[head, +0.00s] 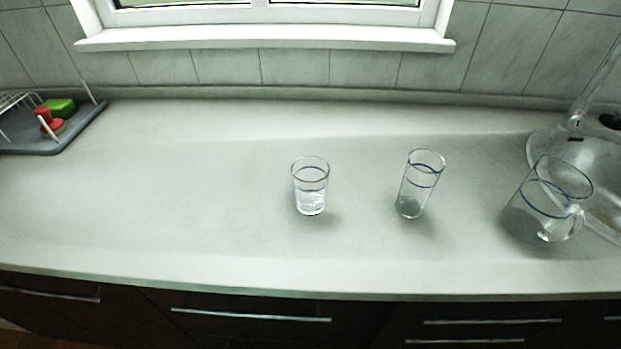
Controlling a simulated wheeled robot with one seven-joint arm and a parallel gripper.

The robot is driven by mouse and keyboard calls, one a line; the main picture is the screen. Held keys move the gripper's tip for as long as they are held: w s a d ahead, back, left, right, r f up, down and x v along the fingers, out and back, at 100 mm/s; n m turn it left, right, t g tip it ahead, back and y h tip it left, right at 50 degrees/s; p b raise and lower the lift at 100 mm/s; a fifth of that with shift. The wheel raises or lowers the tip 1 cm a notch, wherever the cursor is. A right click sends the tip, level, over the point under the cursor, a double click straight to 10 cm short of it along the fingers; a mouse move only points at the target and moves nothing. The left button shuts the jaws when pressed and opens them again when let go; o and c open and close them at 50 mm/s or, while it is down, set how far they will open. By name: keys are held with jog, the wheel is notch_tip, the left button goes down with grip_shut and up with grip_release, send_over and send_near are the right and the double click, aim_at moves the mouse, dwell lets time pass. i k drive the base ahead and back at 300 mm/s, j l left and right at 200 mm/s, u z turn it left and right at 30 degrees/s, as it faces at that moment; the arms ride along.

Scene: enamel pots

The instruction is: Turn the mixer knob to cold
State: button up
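A grey metal tap (592,92) rises at the right edge of the head view, behind the round sink (604,205). Its upper part is cut off by the picture edge. A small dark and reddish mark shows near its base. I cannot make out the mixer knob clearly or tell which way it is turned. My gripper is not in view.
A clear jug (545,205) stands at the sink's left rim. Two clear glasses (311,188) (418,185) stand left of it. A grey drying tray (40,148) with red and green items is far left. The counter (170,190) between tray and glasses is clear.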

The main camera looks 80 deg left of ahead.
aim_at(576, 123)
jog(key=l+u, duration=0.1)
jog(key=u, duration=0.4)
jog(key=k+u, duration=0.1)
jog(key=u, duration=0.4)
jog(key=k+u, duration=0.1)
jog(key=u, duration=0.9)
jog(key=z, duration=0.8)
jog(key=i+l+z, duration=0.2)
jog(key=i+l, duration=0.55)
jog(key=i+l+z, duration=0.15)
jog(key=i+l, duration=0.5)
jog(key=i, duration=0.1)
